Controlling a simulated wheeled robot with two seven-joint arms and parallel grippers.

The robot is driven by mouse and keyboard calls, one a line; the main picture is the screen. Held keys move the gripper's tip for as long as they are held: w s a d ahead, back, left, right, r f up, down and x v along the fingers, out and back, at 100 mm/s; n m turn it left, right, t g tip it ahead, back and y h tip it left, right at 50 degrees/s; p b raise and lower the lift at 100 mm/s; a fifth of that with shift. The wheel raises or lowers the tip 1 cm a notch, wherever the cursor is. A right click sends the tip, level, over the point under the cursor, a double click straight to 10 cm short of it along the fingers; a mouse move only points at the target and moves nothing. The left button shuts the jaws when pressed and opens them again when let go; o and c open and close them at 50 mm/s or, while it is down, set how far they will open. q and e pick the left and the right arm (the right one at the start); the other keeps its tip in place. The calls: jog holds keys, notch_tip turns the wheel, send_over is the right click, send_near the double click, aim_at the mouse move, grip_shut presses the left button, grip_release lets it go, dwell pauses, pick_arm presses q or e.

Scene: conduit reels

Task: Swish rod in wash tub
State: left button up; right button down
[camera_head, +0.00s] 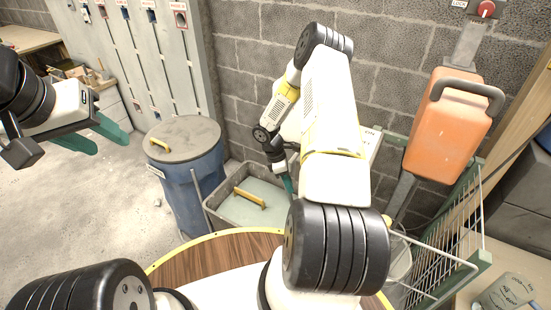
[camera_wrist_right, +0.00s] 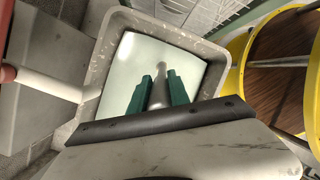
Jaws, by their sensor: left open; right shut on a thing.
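The grey wash tub (camera_head: 214,192) stands on the floor near the wall, holding pale liquid; its rim also shows in the right wrist view (camera_wrist_right: 95,75). My right gripper (camera_head: 288,184) is at the tub's right side in the head view. In the right wrist view its green fingers (camera_wrist_right: 158,93) are shut on a grey rod (camera_wrist_right: 160,72), which points down into the tub. How deep the tip reaches is unclear. The rod is mostly hidden in the head view. My left gripper (camera_head: 100,137) is open and empty, well left of the tub.
A blue barrel (camera_head: 182,200) with a grey lid stands left of the tub. A yellow bar (camera_head: 250,198) shows within the tub's outline. A round wooden top (camera_head: 190,262) with yellow edging is in front. An orange container (camera_head: 447,120) and wire rack (camera_head: 450,225) are at right.

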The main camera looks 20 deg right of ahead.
notch_tip(320, 180, down, 9)
jog(key=shift+f, duration=0.15)
dwell(0.4)
dwell(5.8)
